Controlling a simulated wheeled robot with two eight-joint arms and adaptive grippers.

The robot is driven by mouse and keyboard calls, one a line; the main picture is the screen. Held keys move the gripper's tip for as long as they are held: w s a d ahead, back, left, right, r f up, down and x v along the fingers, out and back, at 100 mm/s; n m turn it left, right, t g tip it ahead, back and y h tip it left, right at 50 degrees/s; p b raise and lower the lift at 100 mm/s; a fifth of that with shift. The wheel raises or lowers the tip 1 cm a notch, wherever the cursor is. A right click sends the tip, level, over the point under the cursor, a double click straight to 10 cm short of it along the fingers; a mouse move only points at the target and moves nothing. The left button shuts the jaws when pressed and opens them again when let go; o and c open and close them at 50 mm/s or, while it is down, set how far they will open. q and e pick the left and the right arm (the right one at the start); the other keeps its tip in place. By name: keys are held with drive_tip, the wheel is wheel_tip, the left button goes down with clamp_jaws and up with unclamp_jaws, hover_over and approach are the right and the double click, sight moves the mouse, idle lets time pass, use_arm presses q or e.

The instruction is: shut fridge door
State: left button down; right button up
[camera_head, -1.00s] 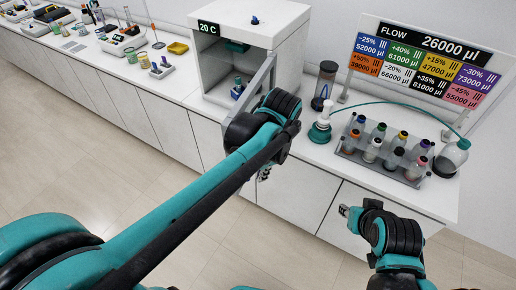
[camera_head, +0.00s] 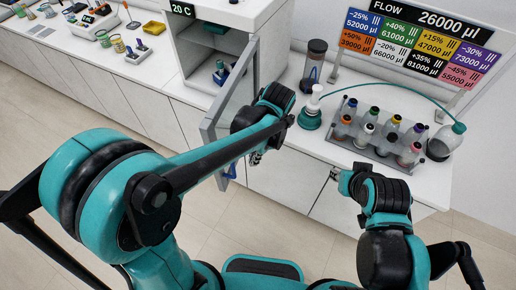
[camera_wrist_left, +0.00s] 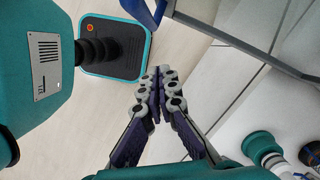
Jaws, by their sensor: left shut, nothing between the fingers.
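The white fridge (camera_head: 238,14) with the "20 C" display stands on the bench. Its grey-framed glass door (camera_head: 229,100) is wide open, swung out over the bench's front edge. A blue handle (camera_head: 231,172) hangs low at the door; it also shows at the top of the left wrist view (camera_wrist_left: 145,12).
Inside the fridge is a small blue item (camera_head: 220,72). Right of it on the bench stand a dark cylinder (camera_head: 315,62), a teal-based bottle (camera_head: 311,112), a rack of bottles (camera_head: 375,152) and a flask (camera_head: 446,140). Floor in front is clear.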

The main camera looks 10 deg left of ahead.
use_arm(q)
drive_tip(key=a, duration=0.1)
drive_tip(key=s+a, duration=0.1)
drive_tip(key=a, duration=0.1)
drive_tip(key=shift+s+a+f, duration=0.1)
drive_tip(key=shift+s+a, duration=0.25)
